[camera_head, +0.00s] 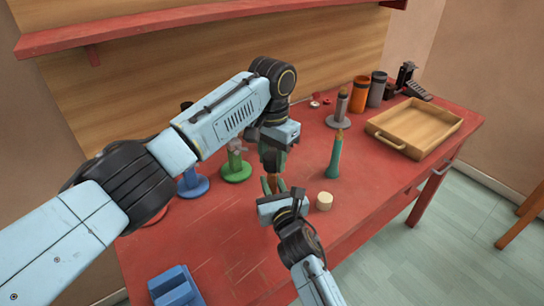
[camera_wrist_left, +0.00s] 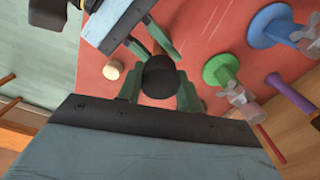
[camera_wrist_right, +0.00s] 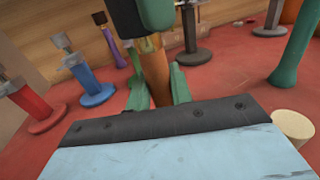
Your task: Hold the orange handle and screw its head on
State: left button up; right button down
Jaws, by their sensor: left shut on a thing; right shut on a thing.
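My right gripper (camera_head: 273,186) is shut on the orange handle (camera_wrist_right: 155,75), which stands roughly upright between its green fingers. A gold collar (camera_wrist_right: 148,43) shows at the handle's top. My left gripper (camera_head: 272,152) is directly above and shut on the black head (camera_wrist_left: 160,78), whose round top fills the gap between its fingers in the left wrist view. In the right wrist view the head (camera_wrist_right: 126,18) sits right above the collar, in line with the handle or nearly so. Whether the threads are engaged cannot be told. In the head view the arms mostly hide both parts.
A teal handle (camera_head: 335,158) stands upright to the right, near a cream cylinder (camera_head: 324,201). Green (camera_head: 236,172) and blue (camera_head: 192,186) stands are at the left. A wooden tray (camera_head: 440,131) and an orange cup (camera_head: 361,93) are farther right. A blue block (camera_head: 175,284) lies in front.

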pick_arm(q)
jog(key=m, duration=0.7)
jog(key=shift+m, duration=0.3)
jog(key=m, duration=0.3)
jog(key=shift+m, duration=0.4)
jog(key=m, duration=0.5)
jog(key=o, duration=1.1)
jog(key=shift+r, duration=2.25)
jog(key=shift+c, duration=0.4)
